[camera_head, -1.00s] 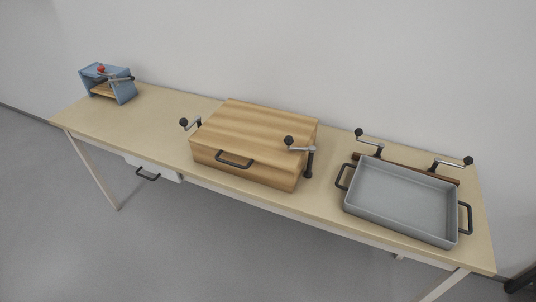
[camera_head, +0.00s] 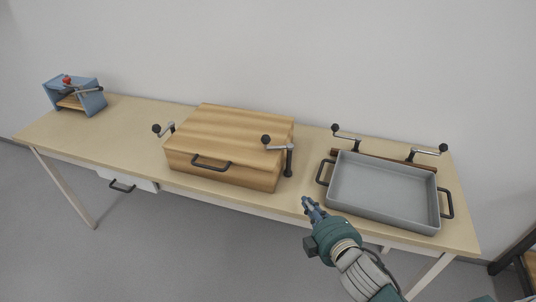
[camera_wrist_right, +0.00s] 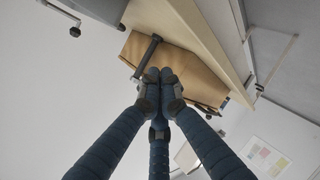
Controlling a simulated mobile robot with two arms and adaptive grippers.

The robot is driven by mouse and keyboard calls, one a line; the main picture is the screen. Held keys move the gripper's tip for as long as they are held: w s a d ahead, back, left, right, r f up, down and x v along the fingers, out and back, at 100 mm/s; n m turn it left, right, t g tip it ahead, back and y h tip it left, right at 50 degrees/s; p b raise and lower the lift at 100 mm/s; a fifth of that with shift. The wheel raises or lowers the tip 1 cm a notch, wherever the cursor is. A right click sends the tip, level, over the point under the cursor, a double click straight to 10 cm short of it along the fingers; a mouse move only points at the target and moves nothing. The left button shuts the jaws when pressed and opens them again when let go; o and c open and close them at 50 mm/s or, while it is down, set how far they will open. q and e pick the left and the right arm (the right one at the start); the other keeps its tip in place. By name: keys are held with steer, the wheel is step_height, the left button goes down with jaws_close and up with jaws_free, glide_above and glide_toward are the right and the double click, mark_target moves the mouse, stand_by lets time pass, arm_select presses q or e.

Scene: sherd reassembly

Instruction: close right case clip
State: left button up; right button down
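The wooden case (camera_head: 229,135) stands closed on the table, with a black handle (camera_head: 211,164) on its front. The right case clip (camera_head: 278,145) is a crank-like arm with a black knob. It stands on a dark post at the case's right front corner, and its arm reaches left over the lid. The left clip (camera_head: 164,130) points away from the case. My left gripper is out of view.
A grey tray (camera_head: 385,221) with two side handles stands at right, with two more crank arms (camera_head: 346,137) (camera_head: 427,151) behind it. A blue box frame (camera_head: 92,103) stands at far left. A drawer with a handle (camera_head: 122,187) hangs under the table.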

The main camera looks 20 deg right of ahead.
mark_target(268, 159)
steer(key=w+a+r+n+y, duration=0.2)
steer(key=w+n, duration=0.1)
steer(key=w, duration=0.1)
steer(key=w+a+r+n+t+y+p, duration=0.1)
steer(key=w+a+r+n+y, duration=0.1)
steer(key=w+a+n, duration=0.1)
steer(key=w+a+r+n+t+y+p, duration=0.1)
steer(key=w+a+r+n+y, duration=0.1)
steer(key=w, duration=0.4)
steer(key=shift+w+a+r+n+y, duration=0.15)
steer(key=shift+a+n, duration=0.1)
steer(key=shift+n, duration=0.35)
steer(key=shift+a+r+n+y, duration=0.15)
steer(key=shift+a+n, duration=0.1)
steer(key=shift+n, duration=0.35)
steer(key=shift+w+d+f, duration=0.1)
steer(key=shift+w+d, duration=0.15)
steer(key=shift+w, duration=0.35)
steer(key=shift+w+d+f, duration=0.1)
steer(key=shift+w+d, duration=0.15)
steer(key=shift+w, duration=0.3)
steer(key=shift+w+d, duration=0.35)
steer(key=shift+w, duration=0.25)
